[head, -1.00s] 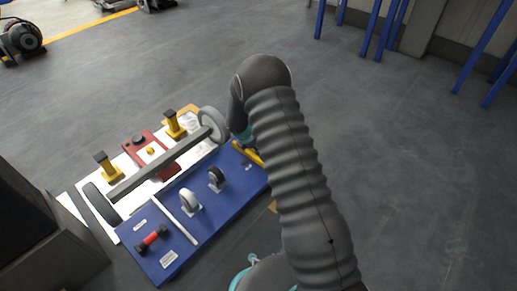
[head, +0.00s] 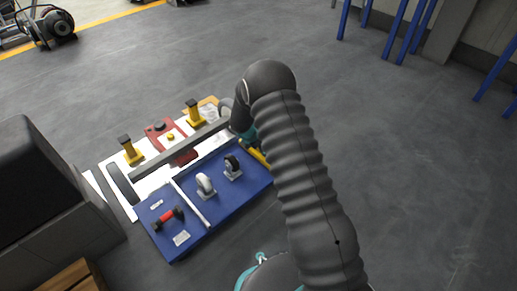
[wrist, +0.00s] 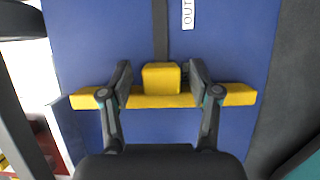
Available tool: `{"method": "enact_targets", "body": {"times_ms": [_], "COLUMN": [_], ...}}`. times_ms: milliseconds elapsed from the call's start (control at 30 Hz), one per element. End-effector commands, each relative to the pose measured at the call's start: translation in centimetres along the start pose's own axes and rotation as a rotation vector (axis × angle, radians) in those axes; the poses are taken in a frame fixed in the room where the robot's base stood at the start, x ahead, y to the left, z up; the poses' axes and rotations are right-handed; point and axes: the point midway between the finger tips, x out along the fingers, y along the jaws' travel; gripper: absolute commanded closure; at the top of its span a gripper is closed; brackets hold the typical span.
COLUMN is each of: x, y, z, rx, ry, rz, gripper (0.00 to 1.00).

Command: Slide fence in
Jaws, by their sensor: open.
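The yellow fence (wrist: 160,101) is a bar lying across the blue board (wrist: 80,35), with a raised yellow block (wrist: 161,78) at its middle. A dark slot (wrist: 160,30) runs from the block up the wrist view, beside a white label reading "OUT" (wrist: 188,12). My gripper (wrist: 160,73) is open, with one finger on each side of the block and small gaps between. In the head view a piece of the fence (head: 257,156) shows at the blue board's (head: 225,200) right end; my arm hides the rest and most of my gripper.
A dark box (head: 40,180) stands at left.

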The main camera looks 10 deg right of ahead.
Motion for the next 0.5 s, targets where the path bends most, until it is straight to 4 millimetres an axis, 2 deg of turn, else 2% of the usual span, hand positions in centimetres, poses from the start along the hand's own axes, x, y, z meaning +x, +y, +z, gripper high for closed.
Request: {"method": "enact_targets", "body": {"times_ms": [267, 367, 500], "x": [-0.1, -0.8, -3.1], "y": [-0.1, 0.0, 0.1], "z": [0.2, 0.1, 0.1], "rx": [0.002, 0.001, 0.001], "ry": [-0.001, -0.002, -0.002], "rz": [-0.001, -0.001, 0.002], "gripper": [0.38, 0.38, 0.38]}}
